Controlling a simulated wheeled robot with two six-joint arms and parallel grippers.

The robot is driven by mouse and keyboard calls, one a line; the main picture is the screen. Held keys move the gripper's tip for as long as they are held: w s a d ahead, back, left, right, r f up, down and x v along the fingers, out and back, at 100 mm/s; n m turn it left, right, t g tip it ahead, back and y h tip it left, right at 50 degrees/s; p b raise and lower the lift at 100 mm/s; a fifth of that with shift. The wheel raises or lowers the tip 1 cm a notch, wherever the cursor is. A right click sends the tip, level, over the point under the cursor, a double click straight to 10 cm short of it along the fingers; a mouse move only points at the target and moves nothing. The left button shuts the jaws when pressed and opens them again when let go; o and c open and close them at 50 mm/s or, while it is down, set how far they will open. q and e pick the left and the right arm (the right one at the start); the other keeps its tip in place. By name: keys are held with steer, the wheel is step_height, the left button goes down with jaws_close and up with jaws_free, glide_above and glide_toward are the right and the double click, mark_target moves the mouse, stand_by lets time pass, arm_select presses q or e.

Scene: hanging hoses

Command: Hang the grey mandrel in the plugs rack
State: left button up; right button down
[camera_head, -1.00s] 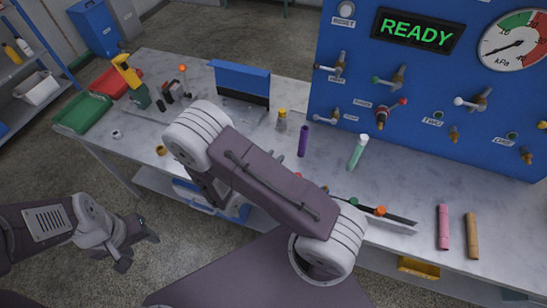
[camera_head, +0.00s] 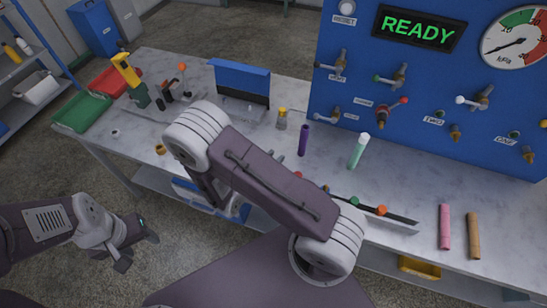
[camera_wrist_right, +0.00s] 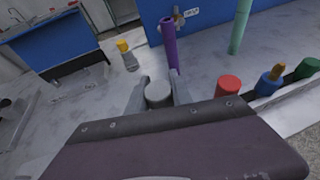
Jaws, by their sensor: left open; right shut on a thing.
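The grey mandrel (camera_wrist_right: 158,95) shows in the right wrist view as a short grey cylinder end between the two fingers of my right gripper (camera_wrist_right: 160,92), which is shut on it. Its lower part is hidden by my own wrist. In the head view my right forearm hides this gripper and the mandrel. A low rail with coloured plugs, which looks like the plugs rack (camera_head: 398,219), lies on the bench right of my forearm. In the right wrist view a red plug (camera_wrist_right: 229,86) stands right of the mandrel, apart from it. My left gripper (camera_head: 137,246) is open and empty, left of the bench.
A purple tube (camera_head: 303,140) and a pale green tube (camera_head: 358,150) stand behind the rail. A blue-backed stand (camera_head: 241,82) and a yellow-capped bottle (camera_head: 282,119) are farther back. A blue valve panel (camera_head: 440,90) bounds the bench.

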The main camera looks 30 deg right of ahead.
steer(key=shift+f+b, duration=1.55)
steer(key=shift+f, duration=0.3)
steer(key=c, duration=1.1)
jaws_free()
steer(key=shift+o, duration=0.2)
steer(key=v, duration=0.9)
